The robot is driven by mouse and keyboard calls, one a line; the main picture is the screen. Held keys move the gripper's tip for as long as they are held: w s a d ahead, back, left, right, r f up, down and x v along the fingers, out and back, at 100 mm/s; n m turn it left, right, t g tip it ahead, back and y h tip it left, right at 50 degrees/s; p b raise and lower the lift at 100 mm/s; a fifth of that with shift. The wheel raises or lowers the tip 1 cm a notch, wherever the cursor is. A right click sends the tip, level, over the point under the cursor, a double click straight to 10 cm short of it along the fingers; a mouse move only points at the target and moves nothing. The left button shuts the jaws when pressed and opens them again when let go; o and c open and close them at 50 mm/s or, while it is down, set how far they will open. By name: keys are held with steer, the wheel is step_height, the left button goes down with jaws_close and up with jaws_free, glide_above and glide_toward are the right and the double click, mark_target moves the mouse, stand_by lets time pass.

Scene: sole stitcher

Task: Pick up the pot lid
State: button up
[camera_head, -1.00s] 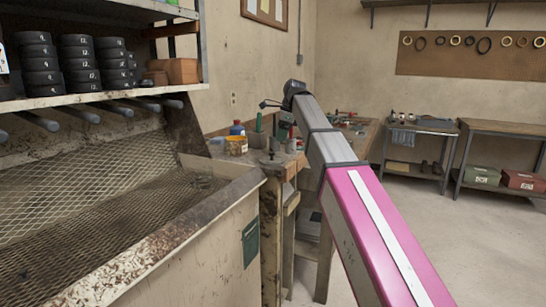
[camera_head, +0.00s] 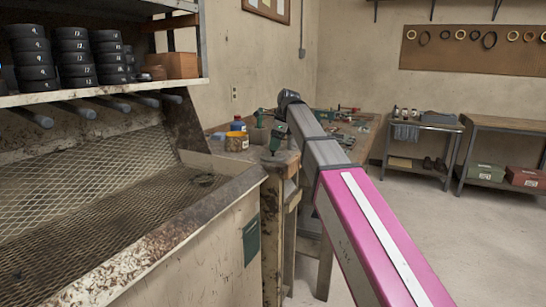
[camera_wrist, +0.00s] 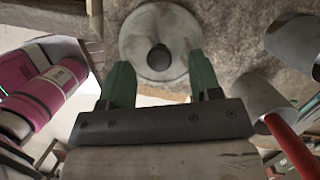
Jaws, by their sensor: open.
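The pot lid (camera_wrist: 134,42) shows in the wrist view as a round, dull grey disc with a dark round knob at its middle. It lies flat on the worn bench top, just beyond my fingertips. My gripper (camera_wrist: 162,70) is open, with its two green fingers spread and nothing between them. The fingertips reach the near edge of the lid in the picture; I cannot tell whether they touch it. In the head view my gripper (camera_head: 278,136) hangs over the near corner of the bench, and the lid is too small to make out clearly there.
In the wrist view, a metal can (camera_wrist: 294,42) and a red-handled metal vessel (camera_wrist: 262,97) stand to the right of the lid. A mesh-floored bin (camera_head: 90,190) fills the left.

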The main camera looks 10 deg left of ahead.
mark_target(273, 153)
steer(key=x, duration=0.2)
steer(key=shift+s+f, duration=0.1)
steer(key=shift+f, duration=0.25)
steer(key=c, duration=1)
